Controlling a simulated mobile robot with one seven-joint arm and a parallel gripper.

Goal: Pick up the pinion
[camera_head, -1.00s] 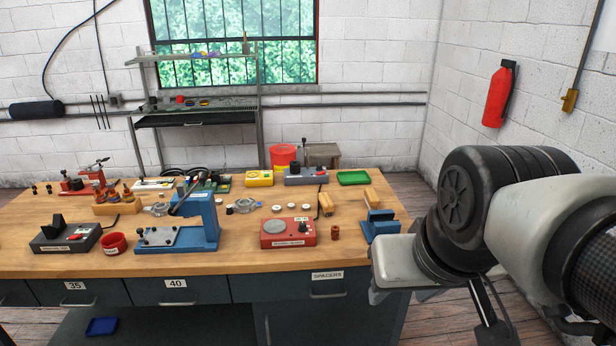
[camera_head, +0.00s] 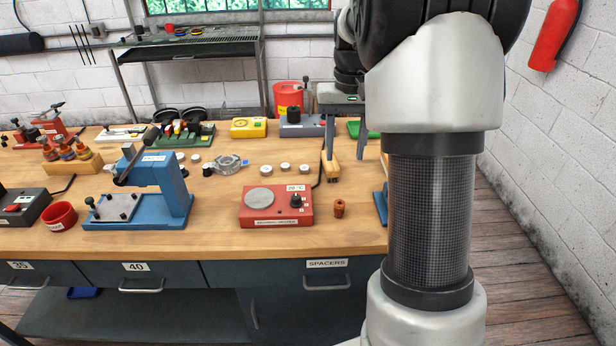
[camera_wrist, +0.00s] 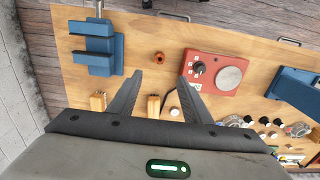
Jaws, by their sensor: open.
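A small brown ring-topped cylinder (camera_head: 339,208), which I take to be the pinion, stands upright on the wooden table, right of a red box. It also shows in the wrist view (camera_wrist: 159,57), just beyond my fingertips and between their lines. My gripper (camera_head: 345,157) is open, fingers down, above the back right of the table. In the wrist view my gripper (camera_wrist: 160,75) has nothing between its fingertips. A wooden block (camera_wrist: 153,107) shows between the fingers further in, apparently below them. My arm hides the table's right end in the head view.
The red box (camera_head: 277,206) with a knob stands left of the cylinder. A blue stand (camera_wrist: 94,50) and another wooden block (camera_wrist: 98,101) lie to its other side. A blue press (camera_head: 150,190) stands further left. Bare tabletop (camera_head: 335,235) surrounds the cylinder in front.

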